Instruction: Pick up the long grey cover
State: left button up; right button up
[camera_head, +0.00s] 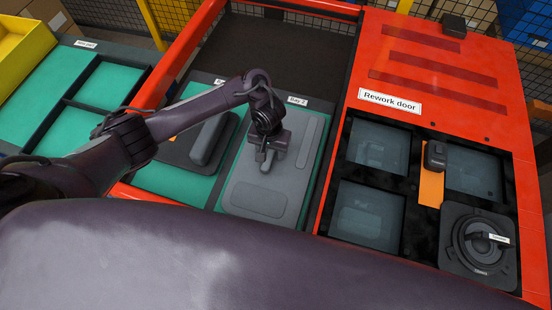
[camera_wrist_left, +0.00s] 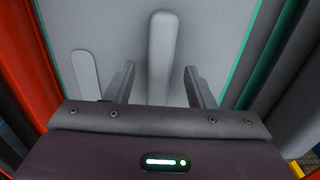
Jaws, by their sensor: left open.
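A long grey cover (camera_head: 259,199) lies flat on the green liner in the bay labelled Bay 2. It has a raised grip bar, partly hidden by my gripper in the head view. My left gripper (camera_head: 268,160) is over the cover, pointing down. In the left wrist view the cover (camera_wrist_left: 110,35) fills most of the picture. Its grip bar (camera_wrist_left: 161,50) runs between the two spread fingers of my left gripper (camera_wrist_left: 158,80), with a gap on both sides. I cannot tell how far the fingertips are above the cover. My right gripper is not in view.
A dark plate with a grey bar (camera_head: 207,141) sits in the bay to the left. The red rework door (camera_head: 440,60), with windows and a round dark part (camera_head: 478,245), is on the right. A green-lined tray (camera_head: 112,84) and yellow bin (camera_head: 25,50) are at left.

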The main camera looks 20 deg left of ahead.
pick_arm(q)
jog(key=shift+f, duration=0.25)
dwell(0.5)
grip_shut()
